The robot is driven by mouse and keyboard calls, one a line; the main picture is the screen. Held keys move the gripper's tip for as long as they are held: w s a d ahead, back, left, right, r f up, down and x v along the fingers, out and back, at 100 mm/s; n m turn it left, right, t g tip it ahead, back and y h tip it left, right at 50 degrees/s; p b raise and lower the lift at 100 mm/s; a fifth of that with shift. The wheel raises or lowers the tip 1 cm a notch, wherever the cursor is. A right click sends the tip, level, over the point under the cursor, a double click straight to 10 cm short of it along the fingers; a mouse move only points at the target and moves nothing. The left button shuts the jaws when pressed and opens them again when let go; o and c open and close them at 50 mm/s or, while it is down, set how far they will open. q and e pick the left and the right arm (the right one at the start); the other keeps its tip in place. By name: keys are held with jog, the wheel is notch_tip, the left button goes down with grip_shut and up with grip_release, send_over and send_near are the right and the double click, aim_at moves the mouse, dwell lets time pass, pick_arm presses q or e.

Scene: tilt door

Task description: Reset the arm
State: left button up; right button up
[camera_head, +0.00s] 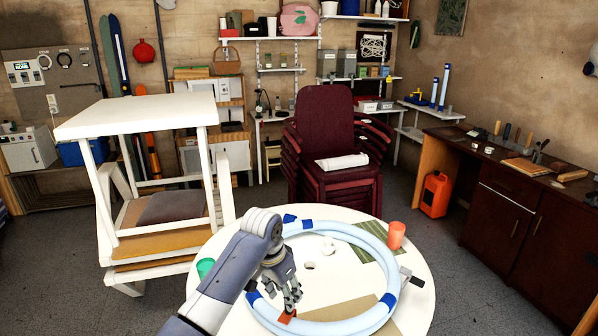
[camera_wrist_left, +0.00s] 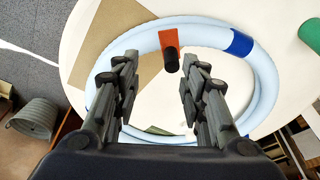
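My left arm reaches in from the lower left in the head view. Its gripper (camera_head: 290,303) is above the near left part of a round white table (camera_head: 235,238). In the left wrist view the gripper (camera_wrist_left: 163,68) has its fingers wide apart with nothing between them. Beyond the fingertips is a small orange piece with a black knob (camera_wrist_left: 170,45), by a light blue ring (camera_wrist_left: 205,32) with dark blue bands. The orange piece (camera_head: 287,317) shows just under the fingers in the head view. The ring (camera_head: 350,230) lies on the table. My right gripper is not visible.
An orange cup (camera_head: 396,235) stands at the table's right, a green cup (camera_head: 205,267) at its left. Stacked maroon chairs (camera_head: 325,120) stand behind; white furniture (camera_head: 140,115) is at left, a workbench (camera_head: 520,215) at right.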

pick_arm(q)
jog(key=s+a+f+n, duration=0.1)
jog(key=s+a+f, duration=0.2)
jog(key=s+f, duration=0.5)
jog(key=s+a+f+n, duration=0.2)
jog(key=s+f, duration=0.4)
jog(key=s, duration=0.5)
jog(key=s+a+r+n+t+y, duration=0.1)
jog(key=s+a+r, duration=0.1)
jog(key=s+a, duration=0.6)
jog(key=s+a+r+n, duration=0.1)
jog(key=s+a+n, duration=0.15)
jog(key=s, duration=0.95)
notch_tip(320, 180, down, 25)
jog(key=g, duration=0.1)
jog(key=s+a+f, duration=0.1)
jog(key=s+f, duration=0.7)
jog(key=s, duration=0.1)
jog(key=s+a+f+m+g, duration=0.1)
jog(key=s+a+f, duration=0.1)
jog(key=s+f, duration=0.7)
jog(key=shift+a+f+y, duration=0.25)
jog(key=shift+y, duration=0.05)
